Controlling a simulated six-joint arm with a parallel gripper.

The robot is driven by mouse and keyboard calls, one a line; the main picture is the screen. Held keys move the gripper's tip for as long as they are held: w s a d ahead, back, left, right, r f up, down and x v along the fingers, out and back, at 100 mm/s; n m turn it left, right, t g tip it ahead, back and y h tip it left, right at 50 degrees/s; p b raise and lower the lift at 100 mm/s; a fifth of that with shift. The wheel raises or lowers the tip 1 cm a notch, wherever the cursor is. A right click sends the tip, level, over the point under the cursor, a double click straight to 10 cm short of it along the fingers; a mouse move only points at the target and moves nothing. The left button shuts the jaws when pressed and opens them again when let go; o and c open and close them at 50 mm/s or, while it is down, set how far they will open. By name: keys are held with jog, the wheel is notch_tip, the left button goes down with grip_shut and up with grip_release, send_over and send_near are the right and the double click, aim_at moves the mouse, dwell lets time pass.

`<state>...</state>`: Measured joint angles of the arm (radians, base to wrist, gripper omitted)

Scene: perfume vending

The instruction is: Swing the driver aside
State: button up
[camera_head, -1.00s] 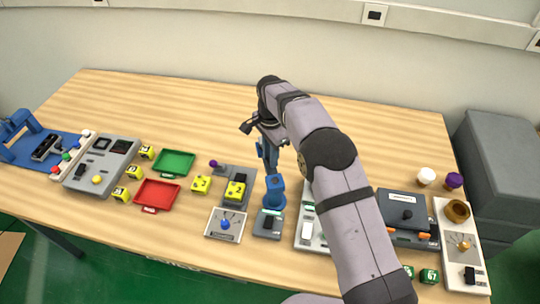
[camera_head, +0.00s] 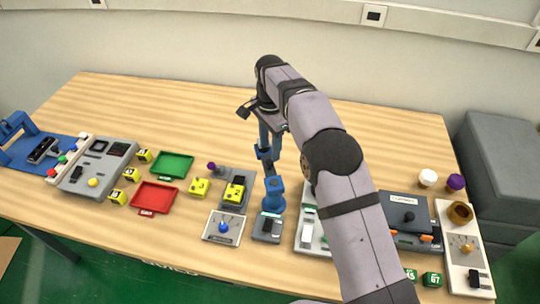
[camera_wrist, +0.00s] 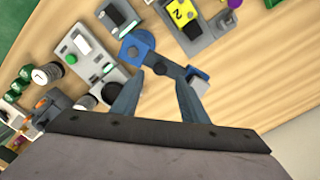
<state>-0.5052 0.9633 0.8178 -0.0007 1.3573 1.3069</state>
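A blue post with a dark hinged arm, which looks like the driver (camera_head: 273,190), stands on the table behind a small grey switch box. In the wrist view the post's round blue head (camera_wrist: 136,47) is at upper centre. Its arm runs right and down to a blue end block (camera_wrist: 197,80). My gripper (camera_head: 268,143) points down over the arm's far end. In the wrist view my gripper (camera_wrist: 158,82) has its fingers apart, with the arm crossing just beyond the tips. The right fingertip overlaps the end block; I cannot tell if they touch.
Left of the driver are a grey fixture with a yellow block (camera_head: 234,193), a red tray (camera_head: 140,207) and a green tray (camera_head: 171,165). A white-grey panel (camera_head: 306,240) and dark box (camera_head: 410,212) are at right. The table behind the driver is clear.

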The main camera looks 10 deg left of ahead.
jog(key=shift+r, duration=1.2)
jog(key=shift+d, duration=0.1)
jog(key=shift+d, duration=0.2)
jog(key=s+d+n, duration=0.3)
jog(key=s+d, duration=0.5)
jog(key=d, duration=0.3)
jog(key=s+d+n, duration=0.4)
jog(key=s+d, duration=0.4)
jog(key=d, duration=0.3)
jog(key=s+d+f+n, duration=0.1)
jog(key=s+d+f, duration=0.1)
jog(key=s, duration=0.4)
jog(key=s+d+f+n, duration=0.1)
jog(key=s+d+f, duration=0.1)
jog(key=s, duration=0.3)
jog(key=shift+s+d+f, duration=0.35)
jog(key=shift+d, duration=0.15)
